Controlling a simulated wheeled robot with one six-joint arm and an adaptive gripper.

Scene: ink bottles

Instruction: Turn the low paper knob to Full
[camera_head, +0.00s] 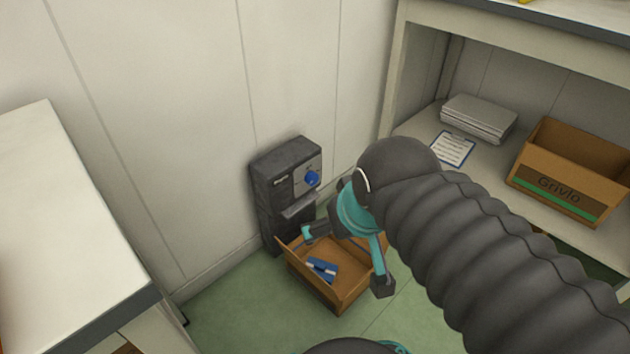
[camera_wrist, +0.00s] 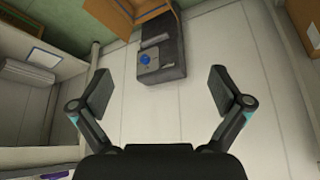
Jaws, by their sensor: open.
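The blue paper knob (camera_head: 312,178) sits on a light panel on the front of a dark grey dispenser (camera_head: 272,200) against the white wall. The knob also shows in the wrist view (camera_wrist: 145,59), on the dispenser (camera_wrist: 163,62), which appears upside down there. The knob's markings are too small to read. My gripper (camera_head: 343,259) is open and empty, with its fingers spread wide. In the wrist view my gripper (camera_wrist: 160,92) has the dispenser beyond and between its fingertips, apart from them. My arm hides part of the space right of the dispenser.
An open cardboard box (camera_head: 345,290) with a blue item (camera_head: 322,268) inside stands on the green floor below the dispenser. A white counter (camera_head: 60,220) is at left. A shelf (camera_head: 490,165) at right holds stacked paper (camera_head: 478,118), a clipboard (camera_head: 453,148) and a Grivlo box (camera_head: 570,172).

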